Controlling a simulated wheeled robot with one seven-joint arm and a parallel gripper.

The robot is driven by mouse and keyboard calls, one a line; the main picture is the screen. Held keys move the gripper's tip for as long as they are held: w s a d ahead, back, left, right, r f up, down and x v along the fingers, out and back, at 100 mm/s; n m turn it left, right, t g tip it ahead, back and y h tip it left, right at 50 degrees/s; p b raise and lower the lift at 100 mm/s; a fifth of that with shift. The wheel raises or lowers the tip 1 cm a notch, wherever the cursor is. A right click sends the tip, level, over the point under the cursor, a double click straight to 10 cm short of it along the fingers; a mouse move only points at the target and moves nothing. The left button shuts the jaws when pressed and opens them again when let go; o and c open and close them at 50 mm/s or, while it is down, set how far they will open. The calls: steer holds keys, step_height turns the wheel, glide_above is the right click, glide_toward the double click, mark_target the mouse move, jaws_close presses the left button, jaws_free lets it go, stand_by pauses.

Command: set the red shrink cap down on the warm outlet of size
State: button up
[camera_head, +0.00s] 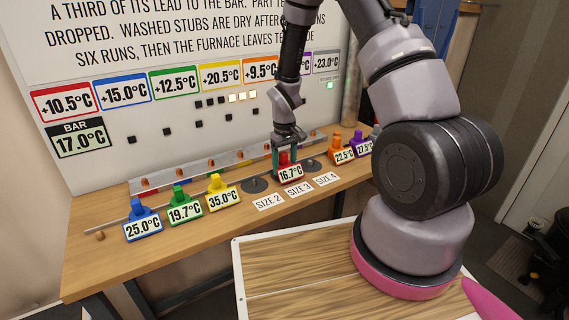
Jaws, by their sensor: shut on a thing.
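The red shrink cap (290,171), with a 16.7°C label on its front, is between the teal fingers of my gripper (285,156). My gripper points down and is shut on the cap's top part. The cap is upright behind the SIZE 3 card (298,189). I cannot tell whether it touches the surface or hangs just above it. A dark round outlet (253,185) lies left of the cap, behind the SIZE 2 card (269,202). Another dark outlet (310,164) lies to the right, behind the SIZE 4 card (326,179). Any outlet under the cap is hidden.
Blue (142,224), green (185,209) and yellow (223,193) caps stand left on the wooden bench (100,255). Orange (341,152) and purple (361,146) caps stand right. A metal bar (160,184) runs behind. A whiteboard (80,185) with temperature cards backs the bench.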

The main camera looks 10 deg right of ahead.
steer(key=shift+f, duration=0.3)
steer(key=o, duration=1.4)
step_height(320, 180, up, 11)
steer(key=shift+f, duration=0.1)
